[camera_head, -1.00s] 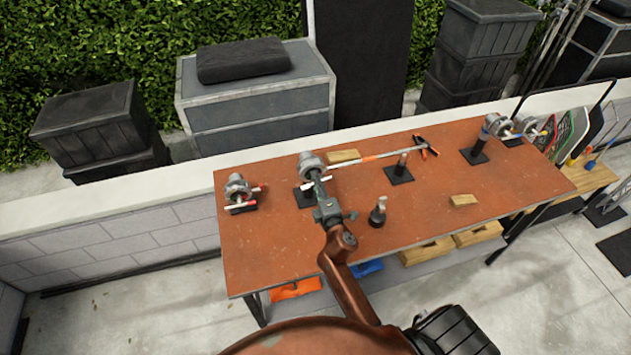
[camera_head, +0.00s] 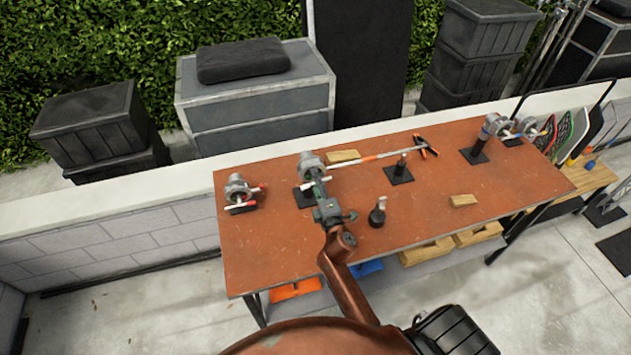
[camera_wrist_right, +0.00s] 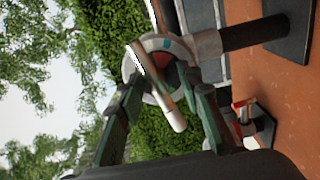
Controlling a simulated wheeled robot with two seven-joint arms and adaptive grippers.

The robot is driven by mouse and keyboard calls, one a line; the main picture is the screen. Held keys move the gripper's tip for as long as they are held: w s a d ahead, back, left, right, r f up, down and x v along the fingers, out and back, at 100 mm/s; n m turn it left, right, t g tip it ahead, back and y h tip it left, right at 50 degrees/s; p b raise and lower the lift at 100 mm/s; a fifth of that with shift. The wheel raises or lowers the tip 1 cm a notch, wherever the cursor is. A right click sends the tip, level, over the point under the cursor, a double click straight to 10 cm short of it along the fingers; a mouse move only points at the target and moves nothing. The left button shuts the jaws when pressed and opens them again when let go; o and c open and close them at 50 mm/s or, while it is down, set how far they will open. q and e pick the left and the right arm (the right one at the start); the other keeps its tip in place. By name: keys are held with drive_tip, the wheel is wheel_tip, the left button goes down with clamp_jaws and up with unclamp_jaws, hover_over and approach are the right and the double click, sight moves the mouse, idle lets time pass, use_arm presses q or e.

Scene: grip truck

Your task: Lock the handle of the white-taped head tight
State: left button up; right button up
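A grey clamp head (camera_head: 309,162) stands on a dark post with a square base at the back left of the orange-brown table. In the right wrist view this head (camera_wrist_right: 150,45) has a pale collar and a white bar handle (camera_wrist_right: 172,105). My right gripper (camera_head: 322,190) is at the near side of the head. In the right wrist view its green fingers (camera_wrist_right: 165,88) stand apart on either side of the handle, with a visible gap; contact is unclear. The left gripper is not in view.
Another head (camera_head: 237,187) with a red-tipped handle stands at left, and more heads (camera_head: 493,125) at the right back. A dark post fitting (camera_head: 378,212) stands just right of my right gripper. A long rod (camera_head: 385,155) and wooden blocks (camera_head: 463,200) lie on the table (camera_head: 270,245).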

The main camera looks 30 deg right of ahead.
drive_tip(key=shift+s, duration=0.15)
drive_tip(key=v, duration=1.1)
drive_tip(key=shift+s, duration=0.35)
